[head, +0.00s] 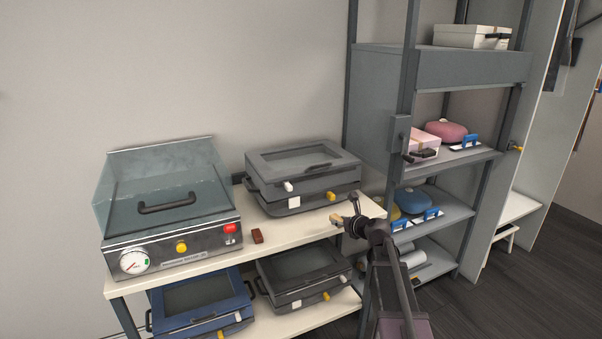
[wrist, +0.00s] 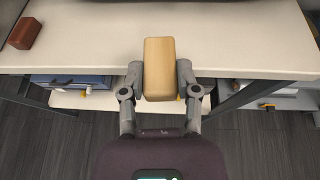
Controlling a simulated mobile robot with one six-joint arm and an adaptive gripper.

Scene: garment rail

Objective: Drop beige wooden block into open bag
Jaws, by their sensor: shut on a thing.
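The beige wooden block (wrist: 159,70) is between the two fingers of my gripper (wrist: 156,82) in the wrist view, with a finger against each side. My gripper is shut on it above the front edge of the cream bench top (wrist: 85,50). In the head view my gripper (head: 343,221) is at the right end of the bench, and the block shows there as a small tan piece (head: 335,219) at its tip. I cannot make out an open bag in either view.
A red-brown block (head: 257,236) lies on the bench, left of my gripper. A vacuum chamber with a clear lid (head: 165,190) stands at left. Grey cases (head: 302,175) stand behind. A grey shelf rack (head: 440,65) rises at right. Bench space around the red-brown block is clear.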

